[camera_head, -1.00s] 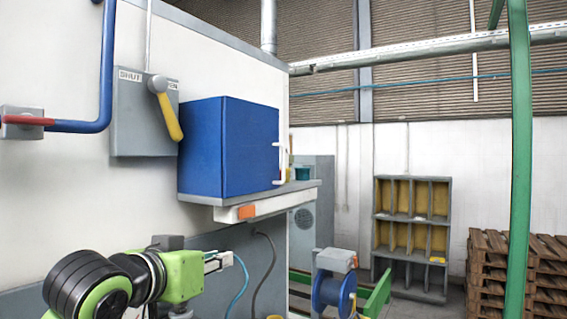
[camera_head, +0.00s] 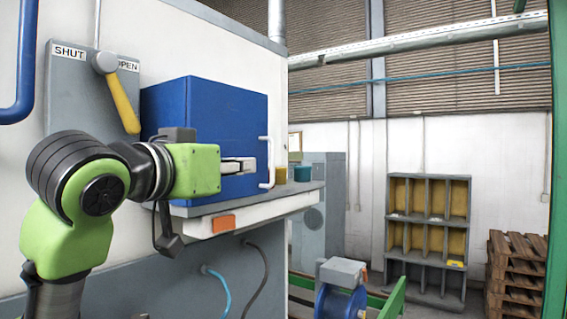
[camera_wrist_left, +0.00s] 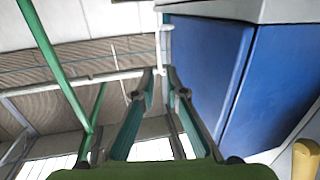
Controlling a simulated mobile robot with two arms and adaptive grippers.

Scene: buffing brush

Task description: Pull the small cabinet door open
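The small blue cabinet (camera_head: 225,110) stands on a grey shelf against the white wall, with its door closed. A white upright bar handle (camera_head: 271,165) is on its right-hand side. My left gripper (camera_head: 254,165) is level with the handle's middle, in front of the cabinet, its tips just left of the bar. In the left wrist view, the fingers of my left gripper (camera_wrist_left: 158,76) are apart and empty. The white handle (camera_wrist_left: 158,48) shows just beyond and between the tips, beside the blue cabinet (camera_wrist_left: 205,65). Contact cannot be told. My right gripper is not in view.
A grey switch box with a yellow lever (camera_head: 119,95) is on the wall left of the cabinet. The shelf (camera_head: 300,187) carries a yellow cup (camera_head: 281,175) and a teal cup (camera_head: 302,173). A green post (camera_head: 556,160) stands at far right.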

